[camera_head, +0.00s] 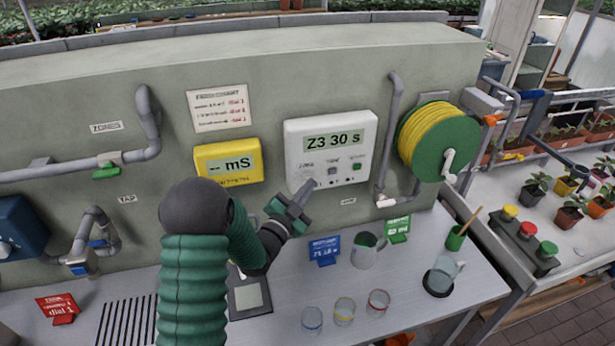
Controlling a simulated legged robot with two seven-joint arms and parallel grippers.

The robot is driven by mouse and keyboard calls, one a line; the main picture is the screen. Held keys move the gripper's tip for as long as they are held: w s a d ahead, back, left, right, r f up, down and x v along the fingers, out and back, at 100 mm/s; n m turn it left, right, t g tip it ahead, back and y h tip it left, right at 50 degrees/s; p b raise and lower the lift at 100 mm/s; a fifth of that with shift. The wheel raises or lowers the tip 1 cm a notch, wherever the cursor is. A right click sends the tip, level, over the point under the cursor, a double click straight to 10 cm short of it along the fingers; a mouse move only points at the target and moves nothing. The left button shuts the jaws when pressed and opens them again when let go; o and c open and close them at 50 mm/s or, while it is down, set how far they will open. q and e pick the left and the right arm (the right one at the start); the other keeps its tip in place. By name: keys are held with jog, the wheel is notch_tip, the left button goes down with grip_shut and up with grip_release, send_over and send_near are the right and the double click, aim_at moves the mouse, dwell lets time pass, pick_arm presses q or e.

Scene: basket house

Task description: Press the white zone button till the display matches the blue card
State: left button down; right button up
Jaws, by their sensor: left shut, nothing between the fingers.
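The white control box (308,135) is on the grey wall, and its display (334,142) reads "Z3 30 s". A row of small buttons sits under the display, with a green one (357,167) at the right. The blue card (325,250) stands on the bench below the box; its writing is too small to read surely. My left gripper (304,188) is shut and empty, its tips at the lower left of the box near the leftmost button. I cannot tell whether they touch it. The tips partly hide that button. My right gripper is not in view.
A yellow meter (228,163) hangs left of the box, a yellow hose reel (428,140) right. On the bench are a grey jug (365,255), a green card (398,229), a red card (57,308) and several glasses (344,311). Bench room left of the glasses holds a scale (249,297).

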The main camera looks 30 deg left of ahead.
pick_arm(q)
jog(key=shift+w+a+r, duration=0.1)
jog(key=shift+w+a, duration=0.1)
jog(key=shift+a, duration=0.1)
jog(key=shift+w+a+b, duration=0.3)
jog(key=shift+b, duration=0.2)
dwell(0.9)
jog(key=shift+s+d, duration=0.55)
jog(key=shift+d, duration=0.1)
jog(key=shift+d+b, duration=0.1)
jog(key=shift+b, duration=0.2)
jog(key=s+d, duration=0.1)
jog(key=d, duration=0.1)
jog(key=s+d+b, duration=0.1)
jog(key=s, duration=0.1)
jog(key=shift+s+d, duration=0.15)
jog(key=shift+d, duration=0.2)
